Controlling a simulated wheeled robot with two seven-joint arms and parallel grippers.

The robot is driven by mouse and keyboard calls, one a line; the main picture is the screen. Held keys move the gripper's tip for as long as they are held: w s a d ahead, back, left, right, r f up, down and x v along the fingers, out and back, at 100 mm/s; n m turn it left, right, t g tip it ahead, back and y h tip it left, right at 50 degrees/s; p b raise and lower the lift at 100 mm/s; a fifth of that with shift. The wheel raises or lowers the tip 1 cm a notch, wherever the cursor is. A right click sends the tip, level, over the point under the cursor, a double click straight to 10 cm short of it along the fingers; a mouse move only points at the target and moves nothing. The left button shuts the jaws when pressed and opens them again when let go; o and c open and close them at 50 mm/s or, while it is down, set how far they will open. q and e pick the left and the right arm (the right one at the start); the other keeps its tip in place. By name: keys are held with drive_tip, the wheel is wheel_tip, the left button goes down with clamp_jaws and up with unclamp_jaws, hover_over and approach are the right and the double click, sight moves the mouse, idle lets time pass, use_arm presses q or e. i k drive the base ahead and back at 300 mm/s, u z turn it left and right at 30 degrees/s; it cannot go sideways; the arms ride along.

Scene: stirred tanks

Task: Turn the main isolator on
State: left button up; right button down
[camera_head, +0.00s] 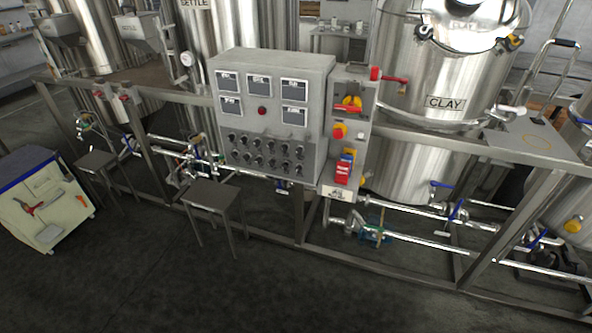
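A narrow grey switch panel (336,160) is fixed at the right side of a larger grey control box (267,68). Near its top is a rotary isolator switch with a red handle on a yellow plate (352,101); the red handle appears to lie roughly level, but its exact setting is too small to read. Neither of my grippers is in view.
The control box carries several small displays and rows of black knobs. A metal frame with pipes and valves (456,210) runs across the scene. A stool (212,195) stands before the box, a white cabinet (45,200) at left. The front floor is clear.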

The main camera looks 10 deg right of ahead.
sight(350, 106)
drive_tip(key=z, duration=2.55)
drive_tip(key=i, duration=1.3)
drive_tip(key=u, duration=1.6)
